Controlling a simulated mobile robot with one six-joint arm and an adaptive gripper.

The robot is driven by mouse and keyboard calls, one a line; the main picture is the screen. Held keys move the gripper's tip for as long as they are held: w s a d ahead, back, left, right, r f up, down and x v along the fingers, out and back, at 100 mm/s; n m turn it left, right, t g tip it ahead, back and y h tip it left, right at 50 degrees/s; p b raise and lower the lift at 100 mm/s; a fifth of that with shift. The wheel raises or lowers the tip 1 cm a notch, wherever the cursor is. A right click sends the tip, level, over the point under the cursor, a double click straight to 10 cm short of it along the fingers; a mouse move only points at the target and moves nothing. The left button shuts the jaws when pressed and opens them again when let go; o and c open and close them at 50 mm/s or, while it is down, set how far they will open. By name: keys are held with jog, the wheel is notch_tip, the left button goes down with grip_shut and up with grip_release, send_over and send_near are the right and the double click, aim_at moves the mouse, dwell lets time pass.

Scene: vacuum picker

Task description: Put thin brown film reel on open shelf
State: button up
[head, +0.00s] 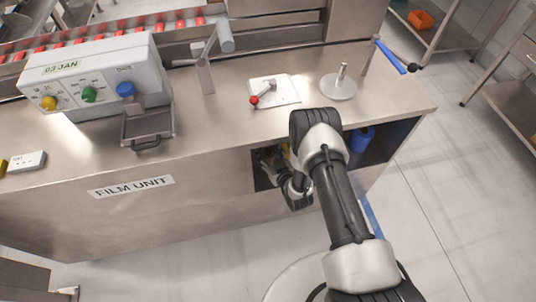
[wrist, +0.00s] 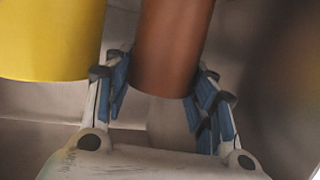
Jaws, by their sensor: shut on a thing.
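The thin brown film reel (wrist: 172,45) is a plain brown cylinder, seen between my fingers in the wrist view. My gripper (wrist: 163,82) is shut on its near end, with a blue-padded finger on each side. In the head view my gripper (head: 268,160) reaches into the open compartment (head: 259,178) in the front of the film unit. The brown reel is hidden there by my arm. A thicker yellow reel (wrist: 50,40) is close on the left in the wrist view. A blue reel (head: 361,139) stands in the compartment's right part.
The film unit's steel top (head: 215,125) carries a control box (head: 98,75), a small drawer tray (head: 148,126), a red-knobbed lever plate (head: 285,92) and a round spindle base (head: 338,88). A rack (head: 445,30) with an orange bin stands at upper right. Floor is clear at right.

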jog(key=shift+r, duration=0.2)
jog(key=o, duration=1.4)
jog(key=shift+f, duration=0.2)
jog(key=shift+r, duration=0.1)
jog(key=shift+s+d+r, duration=0.15)
jog(key=shift+s, duration=0.05)
jog(key=p+v, duration=0.4)
jog(key=v, duration=0.7)
jog(key=shift+s, duration=0.2)
jog(key=shift+d+r, duration=0.1)
